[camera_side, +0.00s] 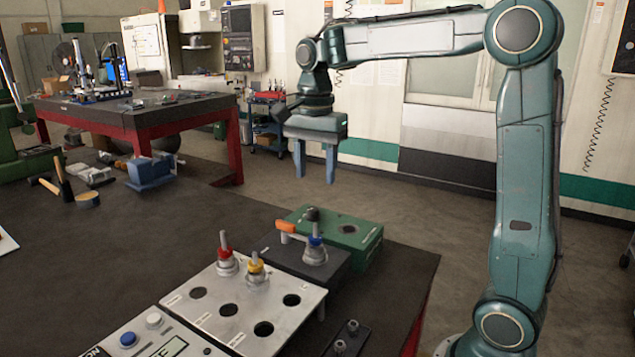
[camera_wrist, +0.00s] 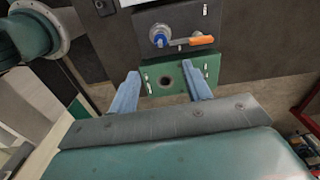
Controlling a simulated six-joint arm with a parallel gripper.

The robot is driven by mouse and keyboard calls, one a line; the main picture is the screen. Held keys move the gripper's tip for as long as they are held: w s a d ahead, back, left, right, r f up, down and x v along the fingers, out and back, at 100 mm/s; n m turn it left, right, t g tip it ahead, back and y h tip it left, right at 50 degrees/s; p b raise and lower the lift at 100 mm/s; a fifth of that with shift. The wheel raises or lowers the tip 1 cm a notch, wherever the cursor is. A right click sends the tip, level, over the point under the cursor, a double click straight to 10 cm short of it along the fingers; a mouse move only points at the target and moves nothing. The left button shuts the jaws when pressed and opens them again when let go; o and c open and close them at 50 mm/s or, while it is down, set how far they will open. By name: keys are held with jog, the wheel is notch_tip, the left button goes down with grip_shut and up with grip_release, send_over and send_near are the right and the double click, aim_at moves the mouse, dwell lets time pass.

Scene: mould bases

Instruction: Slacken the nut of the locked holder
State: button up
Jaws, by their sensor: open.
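A tool holder with a blue ring (camera_side: 316,243) stands upright in a dark grey block (camera_side: 290,262). It also shows in the wrist view (camera_wrist: 160,38). An orange-handled lever or wrench (camera_side: 287,227) lies close beside this holder; I cannot tell whether it touches the nut. In the wrist view its orange handle (camera_wrist: 201,40) points right. A green block (camera_side: 362,238) with a round hole adjoins the dark block; it lies below it in the wrist view (camera_wrist: 180,72). My gripper (camera_side: 316,180) is open and empty, high above the blocks, its blue fingers pointing down.
A metal plate (camera_side: 240,325) carries a red-ringed holder (camera_side: 226,262), a yellow-ringed holder (camera_side: 256,274) and several empty holes. A button box (camera_side: 155,340) stands at the front. A blue vise (camera_side: 150,172) and a hammer (camera_side: 63,180) are farther back. The dark bench middle is clear.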

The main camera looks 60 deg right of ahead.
aim_at(315, 224)
jog(key=shift+f, duration=0.15)
notch_tip(315, 224, down, 14)
jog(key=shift+r, duration=0.25)
dwell(0.7)
jog(key=c, duration=1)
